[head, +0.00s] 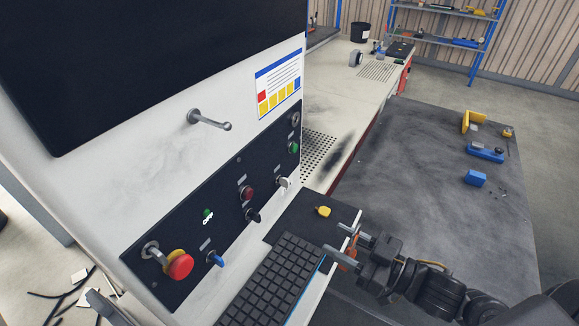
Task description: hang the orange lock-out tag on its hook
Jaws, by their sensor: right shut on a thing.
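My right gripper (341,240) reaches in from the lower right, just past the right end of the keyboard. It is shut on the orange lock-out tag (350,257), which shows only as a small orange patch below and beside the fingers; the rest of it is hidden. The metal hook (210,121) is a peg with a rounded end that sticks out of the pale machine panel, below the dark screen. The gripper and tag are well to the right of the hook and lower, apart from it. My left gripper is not in view.
A dark table (420,165) at right holds blue and yellow parts (475,179).

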